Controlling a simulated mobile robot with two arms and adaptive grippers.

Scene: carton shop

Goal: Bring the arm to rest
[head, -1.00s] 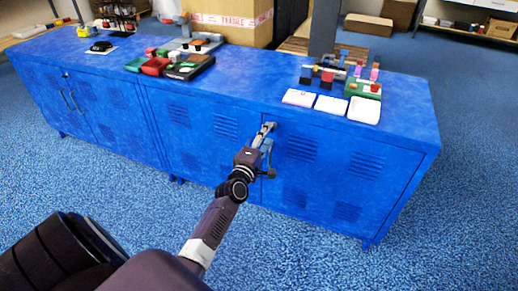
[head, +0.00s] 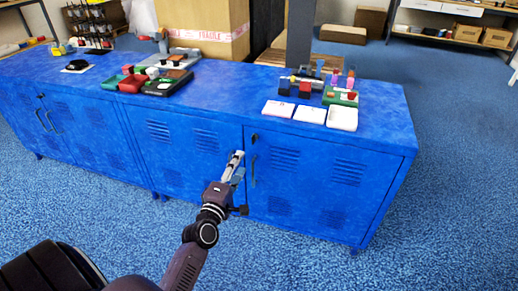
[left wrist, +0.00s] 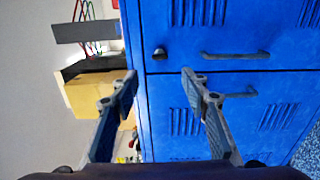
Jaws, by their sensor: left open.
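My left gripper (head: 236,158) is in front of the blue cabinet's doors in the head view, a little left of a dark upright door handle (head: 253,172). In the left wrist view its two fingers (left wrist: 160,82) stand wide apart with nothing between them. The blue cabinet (head: 330,185) also fills the right of that view, turned on its side, with two handles and a dark knob beyond the fingers. The fingers look apart from the handles. The cabinet doors look shut. My right gripper is not in view.
On the cabinet top stand white trays (head: 310,114), a green tray (head: 340,97) with small blocks, and red and dark trays (head: 165,84). A large cardboard box (head: 205,28) and a grey post (head: 299,35) are behind. The blue carpet (head: 460,180) at right is clear.

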